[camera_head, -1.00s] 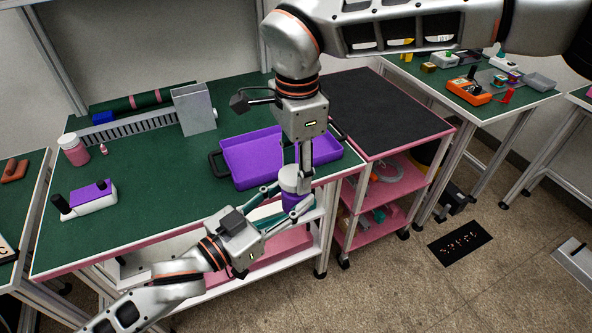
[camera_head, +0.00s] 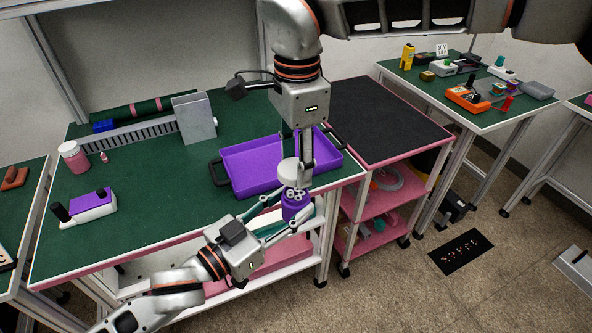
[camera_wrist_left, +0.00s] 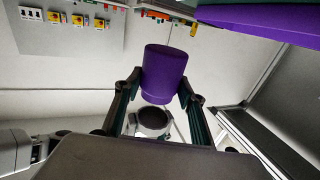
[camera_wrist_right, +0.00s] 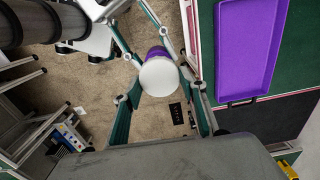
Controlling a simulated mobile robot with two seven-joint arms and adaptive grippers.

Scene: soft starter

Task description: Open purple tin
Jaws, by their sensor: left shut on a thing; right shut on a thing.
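The purple tin (camera_head: 295,208) is held upright by my left gripper (camera_head: 293,212), just off the front edge of the green table. Its top is uncovered, and several small whitish round things (camera_head: 294,193) show at its mouth. My right gripper (camera_head: 290,170) points down from above, shut on the white round lid (camera_head: 289,174), which is a little above the tin and apart from it. In the left wrist view the purple tin (camera_wrist_left: 165,73) sits between the fingers. In the right wrist view the white lid (camera_wrist_right: 159,77) is between the fingers and partly hides the tin (camera_wrist_right: 156,54).
A purple tray (camera_head: 248,167) with black handles lies on the green table (camera_head: 150,195), close behind the tin. A pink jar (camera_head: 73,158), a white and purple device (camera_head: 88,207) and a grey box (camera_head: 194,118) stand farther left. A dark-topped pink cart (camera_head: 385,125) adjoins at right.

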